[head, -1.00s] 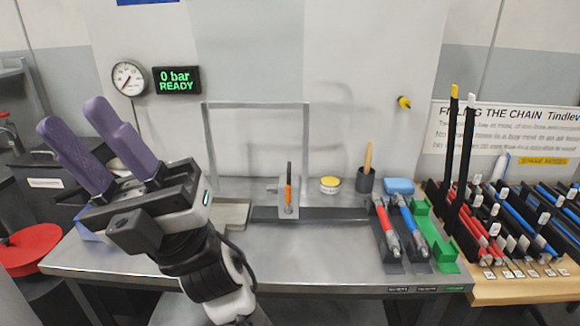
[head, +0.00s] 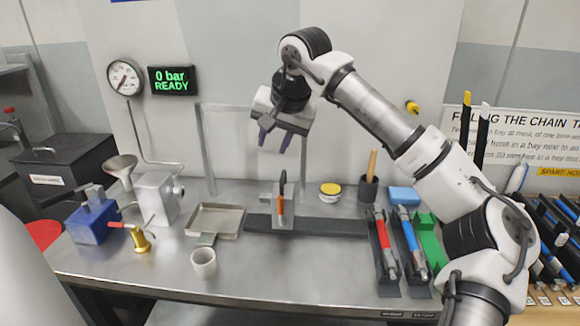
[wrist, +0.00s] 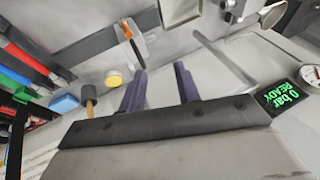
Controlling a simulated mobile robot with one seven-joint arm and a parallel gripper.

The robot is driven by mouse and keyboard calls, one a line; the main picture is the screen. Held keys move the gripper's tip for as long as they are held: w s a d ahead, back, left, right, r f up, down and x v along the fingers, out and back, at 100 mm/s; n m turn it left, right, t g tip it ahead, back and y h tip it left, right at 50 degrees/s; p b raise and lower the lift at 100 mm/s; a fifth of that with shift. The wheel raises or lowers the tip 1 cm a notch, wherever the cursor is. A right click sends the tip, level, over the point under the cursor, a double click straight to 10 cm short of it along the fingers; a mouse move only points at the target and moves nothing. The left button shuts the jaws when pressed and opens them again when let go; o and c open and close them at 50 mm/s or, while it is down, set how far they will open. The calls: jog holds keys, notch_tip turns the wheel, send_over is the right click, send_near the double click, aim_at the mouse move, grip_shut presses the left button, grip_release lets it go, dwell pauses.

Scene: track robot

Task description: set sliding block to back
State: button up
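The sliding block (head: 283,219) is a light grey block on a dark rail (head: 335,226) at the middle of the bench. An upright orange-and-black piece (head: 281,200) stands at it. The block also shows in the wrist view (wrist: 140,47), beyond my fingertips. My gripper (head: 275,141) is above and behind the block in the head view, pointing down, apart from it. Its two purple fingers are spread with nothing between them, as the wrist view shows (wrist: 160,77). Which end of the rail is the back, I cannot tell.
A grey frame (head: 206,150) stands behind the rail. A metal tray (head: 215,221), a white cup (head: 204,262) and a blue box (head: 92,222) are to the left. A yellow-lidded tin (head: 330,192), a dark pot (head: 369,189) and red and blue tools (head: 385,240) are to the right.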

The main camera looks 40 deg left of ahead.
aim_at(284, 176)
jog(key=w+d+t+h, duration=0.1)
jog(key=w+d, duration=0.1)
jog(key=w, duration=0.1)
jog(key=p+x, duration=0.1)
jog(key=x, duration=0.5)
jog(key=p+x, duration=0.2)
jog(key=x, duration=0.5)
jog(key=shift+w+r, duration=0.1)
jog(key=shift+w, duration=0.1)
grip_shut()
jog(key=shift+d, duration=0.1)
